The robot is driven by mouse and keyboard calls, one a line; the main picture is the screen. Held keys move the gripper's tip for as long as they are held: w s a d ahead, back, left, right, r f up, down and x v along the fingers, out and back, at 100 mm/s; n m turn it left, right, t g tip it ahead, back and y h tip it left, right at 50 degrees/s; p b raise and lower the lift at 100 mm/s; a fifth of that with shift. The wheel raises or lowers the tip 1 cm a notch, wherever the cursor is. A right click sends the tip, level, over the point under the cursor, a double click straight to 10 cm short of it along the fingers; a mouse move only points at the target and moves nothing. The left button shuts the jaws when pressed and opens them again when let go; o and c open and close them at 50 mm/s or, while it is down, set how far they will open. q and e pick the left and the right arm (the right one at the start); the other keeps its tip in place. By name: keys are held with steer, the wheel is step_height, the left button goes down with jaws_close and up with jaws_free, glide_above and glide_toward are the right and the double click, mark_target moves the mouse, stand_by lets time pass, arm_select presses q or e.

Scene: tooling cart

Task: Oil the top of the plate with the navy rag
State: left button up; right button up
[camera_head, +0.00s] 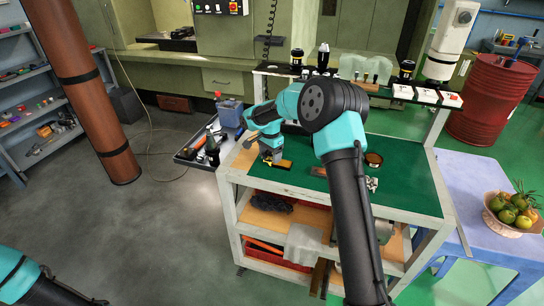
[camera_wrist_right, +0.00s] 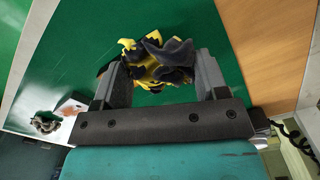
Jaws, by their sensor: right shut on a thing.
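My right gripper (camera_head: 271,157) is low over the left part of the green bench top (camera_head: 408,190). In the right wrist view the gripper (camera_wrist_right: 160,80) is shut on a crumpled yellow and dark cloth-like bundle (camera_wrist_right: 172,52). Part of the bundle is dark grey-blue and part is yellow with black. I cannot tell whether all of it is one piece or whether it is the navy rag. Its yellow part (camera_head: 284,164) shows on the bench. A flat brown piece (camera_head: 318,171), possibly the plate, lies to its right, partly hidden by my arm. My left gripper is out of view.
A round tin with amber contents (camera_head: 374,159) and a small metallic clump (camera_head: 372,184) stand right of my arm. A raised rack (camera_head: 345,84) with bottles runs along the back. A dark cloth (camera_head: 272,203) lies on the shelf below. The front right bench top is clear.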

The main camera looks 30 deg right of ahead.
steer(key=shift+r, duration=3.8)
